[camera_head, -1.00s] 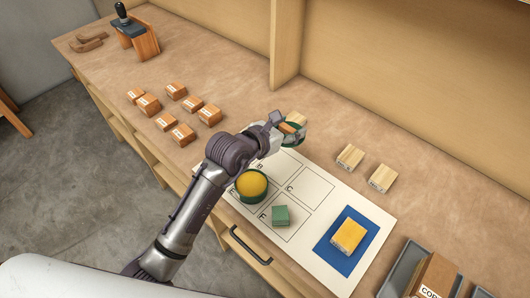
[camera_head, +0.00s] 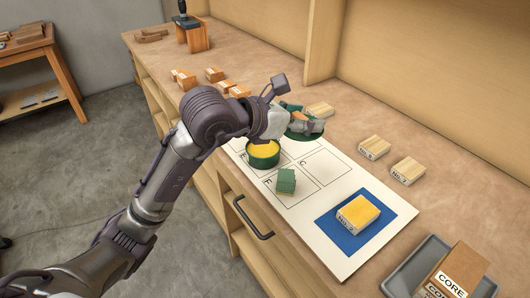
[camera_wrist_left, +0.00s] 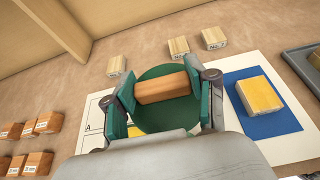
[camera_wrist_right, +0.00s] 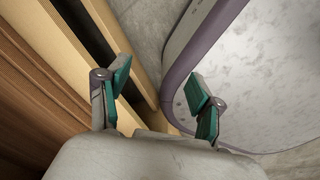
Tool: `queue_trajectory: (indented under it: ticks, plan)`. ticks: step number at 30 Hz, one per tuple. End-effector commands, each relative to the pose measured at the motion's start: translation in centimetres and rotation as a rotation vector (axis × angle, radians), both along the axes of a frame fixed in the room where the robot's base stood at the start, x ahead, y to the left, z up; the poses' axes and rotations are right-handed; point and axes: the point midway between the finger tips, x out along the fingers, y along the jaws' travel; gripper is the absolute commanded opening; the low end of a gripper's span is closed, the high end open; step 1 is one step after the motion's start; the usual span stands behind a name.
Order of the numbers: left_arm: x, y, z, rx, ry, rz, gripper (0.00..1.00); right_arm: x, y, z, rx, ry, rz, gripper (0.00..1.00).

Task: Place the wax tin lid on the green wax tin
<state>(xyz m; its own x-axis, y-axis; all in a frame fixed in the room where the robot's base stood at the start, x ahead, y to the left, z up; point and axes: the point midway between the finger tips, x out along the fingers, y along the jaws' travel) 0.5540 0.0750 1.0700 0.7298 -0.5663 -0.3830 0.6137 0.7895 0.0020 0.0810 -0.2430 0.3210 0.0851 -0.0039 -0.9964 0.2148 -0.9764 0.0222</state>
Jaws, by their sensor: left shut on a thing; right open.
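The green wax tin (camera_head: 264,160) stands open on the white sheet, with yellow wax showing inside. My left gripper (camera_head: 292,117) is shut on the wooden handle (camera_wrist_left: 162,87) of the round green wax tin lid (camera_wrist_left: 160,115). The lid also shows in the head view (camera_head: 309,136), behind and to the right of the tin and apart from it. My gripper partly hides the lid. My right gripper (camera_wrist_right: 159,92) is open and empty, away from the worktop beside shelving.
On the sheet (camera_head: 352,238) are a green block (camera_head: 286,181) and a yellow-topped block (camera_head: 358,213) on a blue patch. Pale numbered blocks (camera_head: 374,147) lie behind. Orange-brown blocks (camera_head: 214,75) lie left; a grey tray (camera_head: 408,272) with a box stands right.

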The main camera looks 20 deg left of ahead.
Motion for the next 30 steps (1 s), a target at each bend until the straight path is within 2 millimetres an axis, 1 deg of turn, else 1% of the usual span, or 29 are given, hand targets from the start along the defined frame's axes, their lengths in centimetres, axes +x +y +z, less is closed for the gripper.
queue_trajectory:
  ticks: [1, 6, 9, 13, 16, 20, 27, 30]
  plan:
    - [0.4, 1.1, -0.7, 0.002, 0.007, 0.006, 0.22, 0.3, 0.5, 0.2, 0.006, -0.005, -0.001, 0.66]
    - [2.0, 4.8, -3.1, 0.001, 0.008, 0.006, 0.22, 1.0, 1.5, 0.6, 0.019, -0.015, -0.005, 0.66]
    - [2.9, 6.7, -4.4, 0.000, 0.008, 0.006, 0.22, 1.0, 1.6, 0.7, 0.020, -0.016, -0.005, 0.66]
    - [3.7, 8.6, -5.6, 0.000, 0.005, 0.003, 0.22, 0.9, 1.5, 0.7, 0.019, -0.015, -0.004, 0.66]
    - [4.1, 9.3, -6.0, -0.001, 0.002, 0.002, 0.22, 0.8, 1.2, 0.7, 0.014, -0.013, -0.003, 0.66]
    - [4.1, 9.5, -6.7, -0.001, 0.002, 0.001, 0.22, 0.7, 0.8, 0.8, 0.011, -0.010, -0.001, 0.66]
    - [4.1, 9.5, -9.9, -0.003, 0.004, 0.002, 0.22, 0.4, 0.6, 1.1, 0.008, -0.007, 0.000, 0.66]
    - [4.1, 9.5, -10.2, 0.000, -0.001, 0.001, 0.22, 0.4, 0.6, 1.1, 0.008, -0.007, 0.000, 0.66]
